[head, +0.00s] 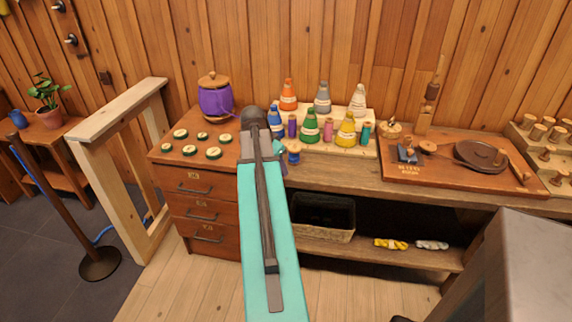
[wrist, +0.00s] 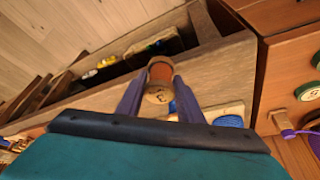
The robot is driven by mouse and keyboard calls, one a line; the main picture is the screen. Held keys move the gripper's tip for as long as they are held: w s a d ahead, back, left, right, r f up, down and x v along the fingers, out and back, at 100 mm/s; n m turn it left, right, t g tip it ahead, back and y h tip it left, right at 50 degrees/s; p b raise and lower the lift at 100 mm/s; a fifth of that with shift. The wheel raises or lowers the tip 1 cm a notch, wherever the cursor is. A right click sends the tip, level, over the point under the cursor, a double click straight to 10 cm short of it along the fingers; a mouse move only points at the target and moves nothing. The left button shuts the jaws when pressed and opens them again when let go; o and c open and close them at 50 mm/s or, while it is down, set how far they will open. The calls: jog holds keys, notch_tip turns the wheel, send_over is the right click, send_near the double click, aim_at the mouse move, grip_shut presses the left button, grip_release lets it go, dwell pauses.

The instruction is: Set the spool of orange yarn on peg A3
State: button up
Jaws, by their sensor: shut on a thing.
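In the wrist view, my gripper (wrist: 160,100) is shut on a spool of orange yarn (wrist: 159,73). The spool's pale wooden end faces the camera and carries a small dark mark. The fingers are on either side of the spool, and it appears clear of the bench behind it. In the head view, my arm covers the held spool and most of the gripper. A stepped wooden rack (head: 541,138) with several round-topped pegs stands at the far right. I cannot read any peg label, so I cannot tell which is A3.
Several labelled yarn cones, including an orange cone (head: 288,96), stand on a stepped stand. A blue spool (head: 293,154) stands at its front. A purple pot (head: 215,101) and green discs (head: 189,150) are left.

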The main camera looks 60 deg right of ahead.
jog(key=w+a+r+n+t, duration=0.25)
jog(key=w+a+n, duration=0.25)
jog(key=w+a, duration=0.7)
jog(key=w+a+r+n+t, duration=0.2)
jog(key=w+a+r+n, duration=0.3)
jog(key=w+a, duration=0.8)
jog(key=w+a+r+n+y, duration=0.1)
jog(key=a+n, duration=0.2)
jog(key=a, duration=0.8)
jog(key=w+a+r+n+y, duration=0.1)
jog(key=a+n, duration=0.3)
jog(key=a, duration=0.6)
jog(key=w+a+r+n+t+y, duration=0.1)
jog(key=a+n, duration=0.3)
jog(key=a, duration=0.7)
jog(key=shift+a+r+y, duration=0.3)
jog(key=shift+r+y, duration=0.3)
jog(key=shift+r, duration=0.2)
jog(key=shift+s, duration=0.1)
